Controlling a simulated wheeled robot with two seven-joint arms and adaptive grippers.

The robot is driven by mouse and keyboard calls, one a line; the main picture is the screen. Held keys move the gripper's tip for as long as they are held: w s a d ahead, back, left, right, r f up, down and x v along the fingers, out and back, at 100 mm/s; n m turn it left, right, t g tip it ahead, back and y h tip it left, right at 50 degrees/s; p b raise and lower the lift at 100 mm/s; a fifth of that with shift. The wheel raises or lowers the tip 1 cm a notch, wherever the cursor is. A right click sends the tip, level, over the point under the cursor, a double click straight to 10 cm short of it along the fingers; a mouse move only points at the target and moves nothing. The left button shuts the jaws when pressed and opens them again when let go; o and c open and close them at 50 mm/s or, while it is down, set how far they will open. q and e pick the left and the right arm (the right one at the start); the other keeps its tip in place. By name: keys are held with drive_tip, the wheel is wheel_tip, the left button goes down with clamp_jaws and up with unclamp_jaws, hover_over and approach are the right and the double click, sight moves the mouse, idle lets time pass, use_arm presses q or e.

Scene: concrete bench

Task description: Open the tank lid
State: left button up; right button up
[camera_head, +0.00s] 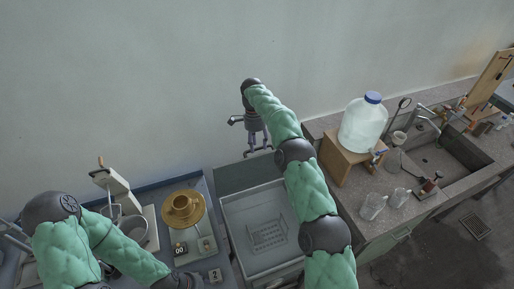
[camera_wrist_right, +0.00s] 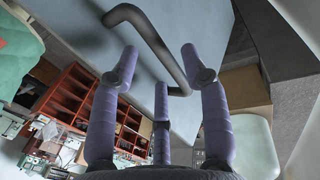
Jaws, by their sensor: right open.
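The tank (camera_head: 233,232) is a pale grey basin in the middle of the head view, its top uncovered and a wire rack visible inside. A grey-green panel that looks like its lid (camera_head: 232,178) stands raised along its back edge. My right gripper (camera_head: 254,142) is open just above and behind this panel. In the right wrist view, a dark bent bar handle (camera_wrist_right: 150,38) on a pale blue-grey panel (camera_wrist_right: 195,30) passes near my spread purple fingers (camera_wrist_right: 160,80); contact cannot be told. My left gripper (camera_head: 190,281) is partly cut off at the bottom edge.
On the right counter are a big blue-capped bottle (camera_head: 364,123) on a wooden stand, glass beakers (camera_head: 372,206) and a sink (camera_head: 446,154). The wall is close behind.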

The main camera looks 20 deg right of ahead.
drive_tip(key=v, duration=0.3)
drive_tip(key=s+v, duration=0.1)
drive_tip(key=v, duration=0.3)
drive_tip(key=shift+s+r, duration=0.2)
drive_tip(key=shift+r, duration=0.05)
drive_tip(key=shift+s, duration=0.1)
